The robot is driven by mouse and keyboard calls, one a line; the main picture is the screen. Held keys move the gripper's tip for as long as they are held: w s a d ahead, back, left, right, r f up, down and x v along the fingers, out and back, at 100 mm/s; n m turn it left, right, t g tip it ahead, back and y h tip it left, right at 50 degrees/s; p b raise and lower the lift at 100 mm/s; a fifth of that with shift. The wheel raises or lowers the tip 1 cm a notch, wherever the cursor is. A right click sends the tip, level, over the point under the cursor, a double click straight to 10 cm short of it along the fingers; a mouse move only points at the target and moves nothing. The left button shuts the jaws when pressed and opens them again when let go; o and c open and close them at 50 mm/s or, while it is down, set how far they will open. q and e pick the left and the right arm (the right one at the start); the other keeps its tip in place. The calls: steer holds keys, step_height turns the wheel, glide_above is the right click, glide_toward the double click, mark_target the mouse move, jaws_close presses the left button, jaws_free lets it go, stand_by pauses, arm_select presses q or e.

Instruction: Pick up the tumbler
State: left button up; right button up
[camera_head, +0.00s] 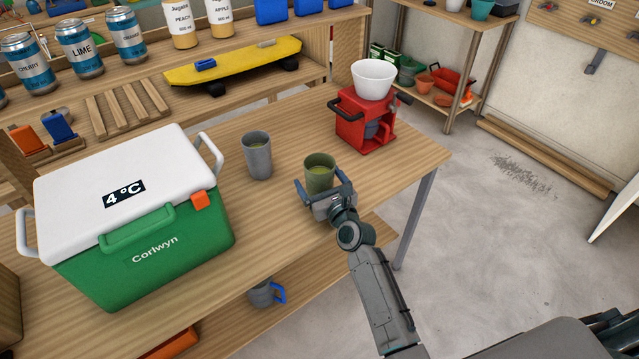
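A green tumbler (319,176) stands upright near the table's front edge, with something greenish visible inside. A grey tumbler (257,157) stands upright to its left and a little farther back. My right gripper (322,184) reaches in from the bottom right, low at the front of the green tumbler. Its blue fingers are spread, one on each side of the green tumbler. They look slightly apart from its wall, and the tumbler's lower front is hidden by the gripper. My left gripper is not in view.
A green and white cooler (160,245) takes up the table's left. A red machine (352,132) with a white bowl (374,78) on top stands at the back right. A shelf (190,78) with cans and bottles runs behind. The wooden tabletop (270,225) is clear between the cooler and the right gripper.

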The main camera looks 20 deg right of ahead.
steer(key=c, duration=1.2)
steer(key=shift+r, duration=0.1)
steer(key=shift+r, duration=0.15)
